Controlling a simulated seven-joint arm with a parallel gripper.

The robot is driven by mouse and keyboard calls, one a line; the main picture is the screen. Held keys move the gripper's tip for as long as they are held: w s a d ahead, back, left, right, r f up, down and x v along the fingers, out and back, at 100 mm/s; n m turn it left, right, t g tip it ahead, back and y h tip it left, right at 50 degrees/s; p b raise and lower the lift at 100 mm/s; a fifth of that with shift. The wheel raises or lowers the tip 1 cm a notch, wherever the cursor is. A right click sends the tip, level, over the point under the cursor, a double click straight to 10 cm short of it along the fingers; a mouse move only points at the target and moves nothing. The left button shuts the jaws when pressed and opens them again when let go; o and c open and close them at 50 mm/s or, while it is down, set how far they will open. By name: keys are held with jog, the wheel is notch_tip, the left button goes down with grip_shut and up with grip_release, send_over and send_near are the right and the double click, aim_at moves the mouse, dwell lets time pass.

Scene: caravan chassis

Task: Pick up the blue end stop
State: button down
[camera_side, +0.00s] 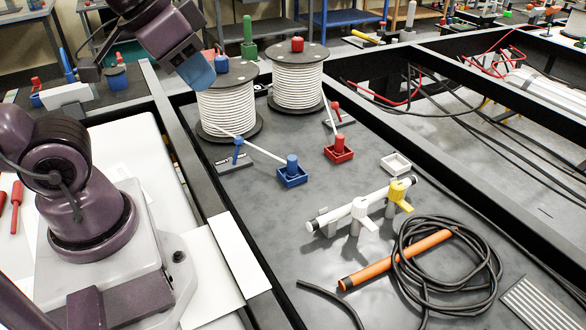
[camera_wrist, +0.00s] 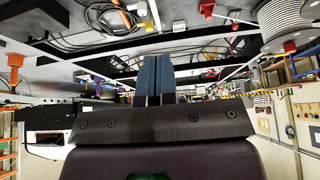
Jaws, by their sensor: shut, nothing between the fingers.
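A blue upright cylinder (camera_side: 292,164), which looks like the blue end stop, stands in a small blue square tray (camera_side: 292,180) on the dark chassis floor. A white cable runs to it from the left spool, past a small blue post (camera_side: 238,148) on a dark plate. My gripper (camera_side: 198,76) is high at the upper left, beside the left spool's top and well apart from the blue cylinder. In the wrist view its two blue fingers (camera_wrist: 153,72) are together with nothing between them. I cannot make out the blue end stop in the wrist view.
Two white cable spools stand behind, the left with a blue top knob (camera_side: 221,64), the right with a red one (camera_side: 297,44). A red tray (camera_side: 339,153) sits to the right. White and yellow valves (camera_side: 360,207), an orange tube (camera_side: 395,260) and coiled black cable (camera_side: 490,255) lie in front. Chassis rails border the floor.

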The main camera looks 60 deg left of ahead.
jog(key=c, duration=0.8)
grip_release()
